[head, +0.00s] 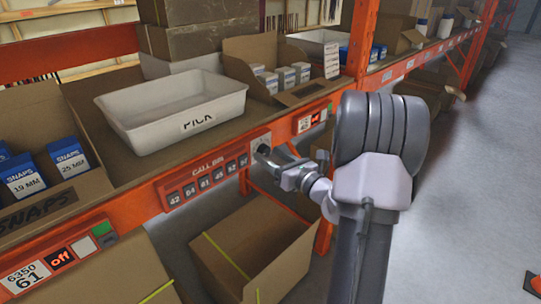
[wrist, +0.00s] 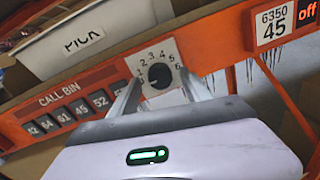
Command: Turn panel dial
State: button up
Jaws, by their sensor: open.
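The panel dial (wrist: 159,76) is a round black knob on a white plate with numbers around it, set in the orange rack beam. In the wrist view its light pointer mark faces the lower left, near the 1. In the head view the dial plate (head: 261,140) is partly covered by my gripper (head: 268,152). My gripper (wrist: 162,92) is open in the wrist view, with one finger on each side below the knob. Whether the fingers touch the knob cannot be told.
A CALL BIN panel (head: 203,182) with dark number tiles is left of the dial. A white PICK tote (head: 170,112) sits on the shelf above. A label reading 6350 45 (wrist: 271,24) is to the right. An open cardboard box (head: 245,255) stands below the beam.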

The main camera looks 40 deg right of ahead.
jog(key=shift+w, duration=0.25)
grip_shut()
jog(key=shift+r+m+p, duration=0.1)
jog(key=shift+m+p, duration=0.2)
jog(key=shift+p, duration=0.1)
jog(key=m+p, duration=0.1)
jog(key=p, duration=0.1)
jog(key=m+p, duration=0.1)
jog(key=shift+r+m+p, duration=0.25)
jog(key=shift+m+p, duration=0.15)
jog(key=m+p, duration=0.5)
jog(key=p, duration=0.1)
jog(key=shift+d+g, duration=0.1)
jog(key=shift+g, duration=0.2)
jog(key=m+y+p, duration=0.1)
jog(key=m+p, duration=0.3)
jog(key=shift+f+m+p, duration=0.2)
jog(key=shift+m+p, duration=1.55)
jog(key=shift+m, duration=0.45)
